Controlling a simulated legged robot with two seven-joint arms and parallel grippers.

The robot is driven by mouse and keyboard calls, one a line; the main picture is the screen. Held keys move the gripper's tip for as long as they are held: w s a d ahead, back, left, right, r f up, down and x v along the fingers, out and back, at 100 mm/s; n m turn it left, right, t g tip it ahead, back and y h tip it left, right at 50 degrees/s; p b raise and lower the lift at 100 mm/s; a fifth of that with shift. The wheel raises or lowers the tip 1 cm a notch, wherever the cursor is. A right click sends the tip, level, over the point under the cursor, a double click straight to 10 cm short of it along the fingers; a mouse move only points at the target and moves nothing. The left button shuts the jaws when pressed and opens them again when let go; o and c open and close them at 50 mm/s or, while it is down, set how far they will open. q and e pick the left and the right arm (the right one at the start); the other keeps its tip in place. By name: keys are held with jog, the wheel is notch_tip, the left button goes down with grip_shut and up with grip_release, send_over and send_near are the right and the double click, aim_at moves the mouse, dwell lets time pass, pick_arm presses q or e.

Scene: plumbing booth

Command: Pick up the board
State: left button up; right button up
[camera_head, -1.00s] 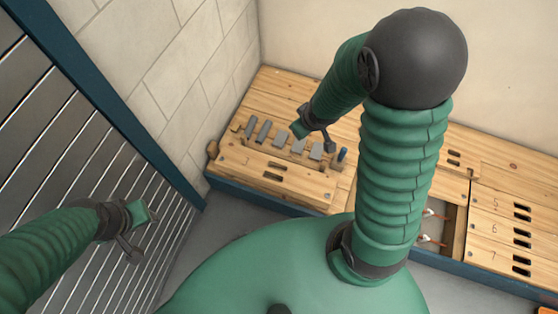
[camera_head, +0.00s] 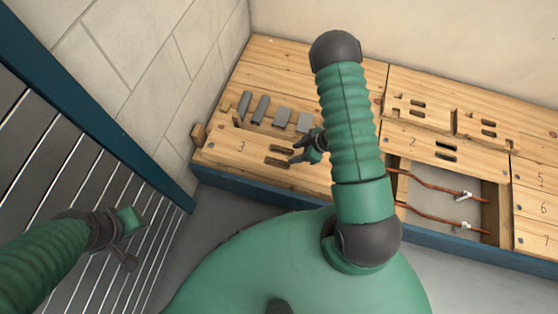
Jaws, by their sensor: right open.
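Several wooden floor boards with paired dark slots lie on the blue-edged platform; I cannot tell which one the task means. The board marked 3 (camera_head: 225,150) lies at the left front, flat in place, with two slots near its right end. My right gripper (camera_head: 293,152) is open and empty, with its fingers pointing left beside those slots. I cannot tell whether it touches the wood. The board marked 2 (camera_head: 415,143) lies to the right of my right arm. My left gripper (camera_head: 126,242) is at the lower left in front of the metal shutter, far from the boards.
Several grey blocks (camera_head: 281,117) lie in a recess behind board 3. An open bay at the right shows copper pipes (camera_head: 435,187) with white clips. A slatted metal shutter (camera_head: 60,160) with a blue frame stands at the left. Boards marked 5, 6 and 7 (camera_head: 541,208) lie far right.

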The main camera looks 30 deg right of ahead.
jog(key=b+x, duration=0.1)
jog(key=x, duration=0.3)
jog(key=shift+w+f, duration=0.1)
jog(key=shift+f, duration=0.1)
jog(key=b+x, duration=0.4)
jog(key=x, duration=0.1)
jog(key=shift+w+r, duration=0.1)
jog(key=shift+w, duration=0.2)
pick_arm(q)
jog(key=s+x, duration=0.1)
jog(key=x, duration=0.5)
jog(key=shift+s, duration=0.15)
pick_arm(e)
jog(key=shift+r, duration=0.15)
pick_arm(q)
jog(key=shift+f, duration=0.1)
pick_arm(e)
jog(key=shift+c, duration=0.5)
grip_shut()
jog(key=shift+w, duration=0.1)
